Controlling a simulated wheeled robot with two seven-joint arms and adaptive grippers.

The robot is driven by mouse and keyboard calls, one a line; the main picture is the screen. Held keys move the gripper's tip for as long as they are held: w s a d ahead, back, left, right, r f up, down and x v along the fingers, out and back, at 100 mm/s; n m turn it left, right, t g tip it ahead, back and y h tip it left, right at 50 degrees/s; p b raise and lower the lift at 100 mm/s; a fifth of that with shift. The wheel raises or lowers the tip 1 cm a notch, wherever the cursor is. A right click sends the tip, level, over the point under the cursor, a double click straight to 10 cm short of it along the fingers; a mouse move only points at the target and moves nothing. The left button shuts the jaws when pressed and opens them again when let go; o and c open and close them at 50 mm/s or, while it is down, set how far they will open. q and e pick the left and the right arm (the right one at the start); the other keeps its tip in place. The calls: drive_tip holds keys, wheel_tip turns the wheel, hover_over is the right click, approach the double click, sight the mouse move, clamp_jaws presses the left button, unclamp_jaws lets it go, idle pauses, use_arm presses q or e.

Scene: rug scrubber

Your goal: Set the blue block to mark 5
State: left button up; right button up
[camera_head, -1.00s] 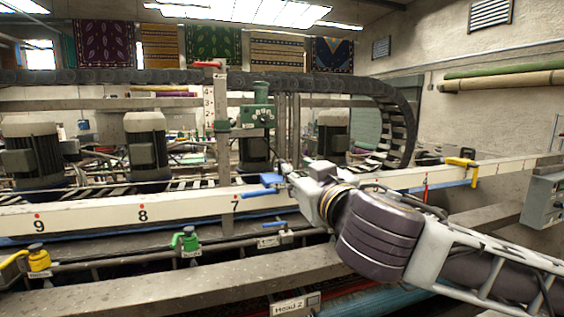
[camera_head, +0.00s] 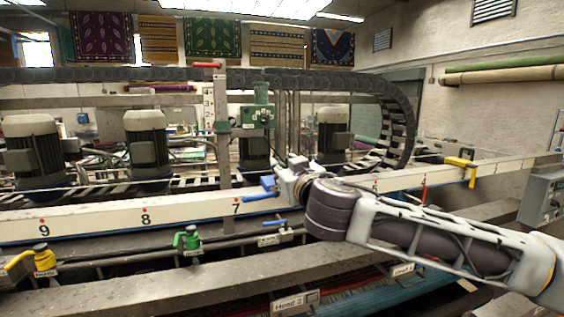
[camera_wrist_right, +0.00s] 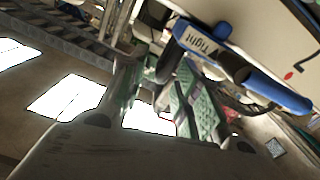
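The blue block (camera_head: 267,182) sits on the white numbered rail (camera_head: 190,211), just right of mark 7 (camera_head: 237,208). In the right wrist view the blue block (camera_wrist_right: 205,42) shows large at the top, with the word "Tight" and a blue lever (camera_wrist_right: 265,90). My right gripper (camera_head: 284,172) is right beside the block in the head view. Mark 5 is not readable; my right arm covers part of the rail. My left gripper is out of view.
A green post unit (camera_head: 258,115) stands behind the block. A yellow clamp (camera_head: 460,163) sits further right on the rail. Green (camera_head: 188,238) and yellow (camera_head: 44,258) clamps are on the lower bar. A grey beam (camera_head: 170,280) runs along the front.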

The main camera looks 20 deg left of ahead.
drive_tip(key=shift+p+x, duration=0.45)
drive_tip(key=shift+x, duration=1.25)
clamp_jaws()
